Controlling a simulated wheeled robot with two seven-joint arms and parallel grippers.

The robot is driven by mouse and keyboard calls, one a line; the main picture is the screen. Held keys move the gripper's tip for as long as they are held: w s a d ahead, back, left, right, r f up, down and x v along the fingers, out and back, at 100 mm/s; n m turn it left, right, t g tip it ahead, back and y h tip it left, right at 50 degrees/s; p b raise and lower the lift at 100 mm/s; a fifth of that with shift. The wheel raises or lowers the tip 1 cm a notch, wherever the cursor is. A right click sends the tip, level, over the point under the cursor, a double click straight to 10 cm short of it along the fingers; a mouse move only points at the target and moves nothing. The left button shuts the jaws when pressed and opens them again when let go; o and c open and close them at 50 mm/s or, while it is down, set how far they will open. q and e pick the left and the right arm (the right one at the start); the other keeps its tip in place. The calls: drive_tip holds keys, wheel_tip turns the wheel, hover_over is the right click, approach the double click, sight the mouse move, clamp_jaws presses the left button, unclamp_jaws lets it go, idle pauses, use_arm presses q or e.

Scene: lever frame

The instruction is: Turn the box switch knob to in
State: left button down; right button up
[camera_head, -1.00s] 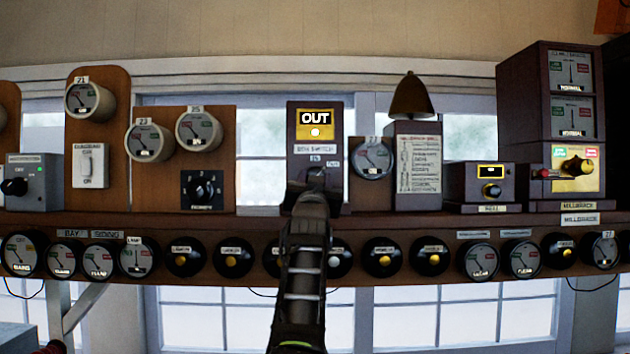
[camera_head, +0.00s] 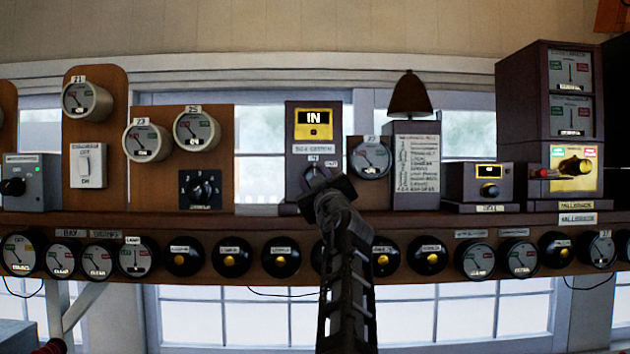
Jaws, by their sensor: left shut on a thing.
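The box switch (camera_head: 314,140) is a dark upright box in the middle of the shelf. Its yellow-framed display (camera_head: 313,123) reads IN. The box switch knob (camera_head: 315,172) is low on the box's front, mostly hidden by my gripper. My left gripper (camera_head: 322,186) is shut on the knob, its jaws tilted to the right. My left arm comes up from below in front of the shelf. My right gripper is out of view.
Gauges on wooden boards and a rotary switch (camera_head: 200,189) stand to the left. A gauge (camera_head: 371,160), a bell (camera_head: 410,95) and the Millbrook box stand to the right. Round dials line the shelf front (camera_head: 450,222) below.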

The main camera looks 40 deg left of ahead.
use_arm(q)
drive_tip(key=shift+f+n+g, duration=0.25)
drive_tip(key=shift+n+g, duration=0.05)
drive_tip(key=shift+n, duration=0.3)
drive_tip(key=c, duration=0.9)
unclamp_jaws()
drive_tip(key=shift+r, duration=0.15)
drive_tip(key=shift+d, duration=0.1)
drive_tip(key=b+v, duration=0.7)
drive_tip(key=b, duration=0.1)
drive_tip(key=shift+s+d, duration=0.25)
